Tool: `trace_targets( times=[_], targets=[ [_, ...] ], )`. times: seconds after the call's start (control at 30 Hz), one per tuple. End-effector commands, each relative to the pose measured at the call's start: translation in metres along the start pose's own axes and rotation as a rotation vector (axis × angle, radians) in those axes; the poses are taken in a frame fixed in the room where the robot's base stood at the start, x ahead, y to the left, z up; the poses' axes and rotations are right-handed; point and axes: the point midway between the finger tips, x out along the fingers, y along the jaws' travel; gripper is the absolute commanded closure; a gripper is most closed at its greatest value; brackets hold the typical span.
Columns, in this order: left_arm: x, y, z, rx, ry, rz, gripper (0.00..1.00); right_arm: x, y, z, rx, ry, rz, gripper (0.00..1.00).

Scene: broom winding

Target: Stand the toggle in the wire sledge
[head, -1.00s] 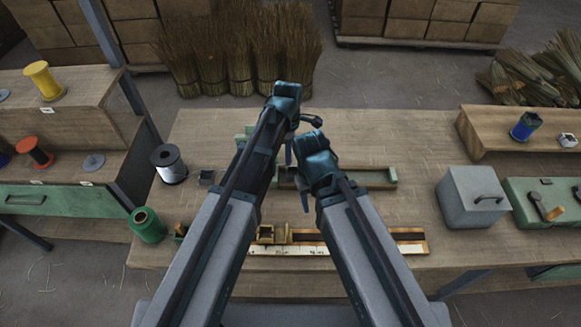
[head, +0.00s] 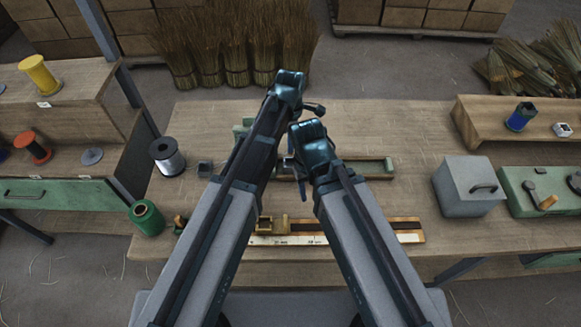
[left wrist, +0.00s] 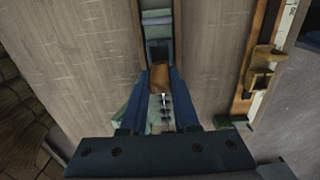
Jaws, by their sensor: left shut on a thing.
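My left gripper (head: 296,108) is over the middle of the bench, fingers mostly hidden by its own wrist in the head view. In the left wrist view, its two blue fingers (left wrist: 162,78) are shut on a small brown wooden piece, seemingly the toggle (left wrist: 161,77), with a thin bright metal part below it. A green-sided channel with grey-green blocks, which may hold the wire sledge (left wrist: 158,47), lies just beyond the fingertips. I cannot tell whether the toggle touches it. My right gripper (head: 298,172) is close by over the long fixture (head: 365,176); its opening is unclear.
A wooden rail with a white scale (head: 405,236) lies along the front, with a brass block (left wrist: 262,65) on it. A grey wire spool (head: 167,156) and green spool (head: 146,217) stand left. A grey box (head: 468,187) stands right.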

Motion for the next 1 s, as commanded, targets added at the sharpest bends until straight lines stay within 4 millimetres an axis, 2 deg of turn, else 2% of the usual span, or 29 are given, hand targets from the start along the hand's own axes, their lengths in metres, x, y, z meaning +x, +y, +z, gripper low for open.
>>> trace_targets(
  times=[0.5,1.0],
  targets=[
    [0.029,0.000,0.000,0.000,0.000,0.000,1.00,0.029,-0.003,-0.002,0.000,0.000,0.000,0.50],
    [0.030,0.000,0.000,0.000,0.000,0.000,1.00,0.030,-0.003,-0.002,0.000,0.000,0.000,0.50]
  ],
)
